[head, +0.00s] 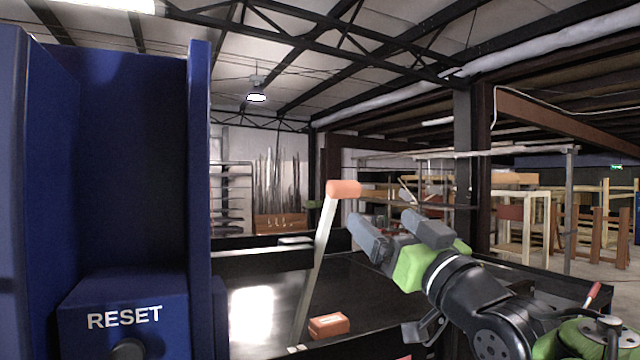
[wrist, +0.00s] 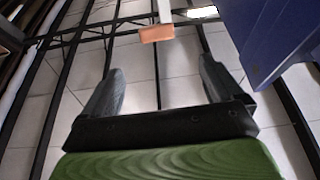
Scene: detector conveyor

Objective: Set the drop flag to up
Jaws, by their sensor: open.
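The drop flag is a pale metal lever (head: 316,255) with an orange tip (head: 344,189). In the head view it stands nearly upright, leaning a little to the right, with its foot at the conveyor. My gripper (head: 397,230) is to the right of the lever and a little below the orange tip, apart from it. In the wrist view the orange tip (wrist: 157,34) shows ahead of and between my two open fingers (wrist: 160,88), beyond their ends. Nothing is between the fingers.
A blue housing (head: 120,180) with a RESET box (head: 125,318) stands close on the left. The black conveyor (head: 375,295) carries an orange-brown block (head: 329,325) near the lever's foot. A small red-tipped lever (head: 593,294) is at the right.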

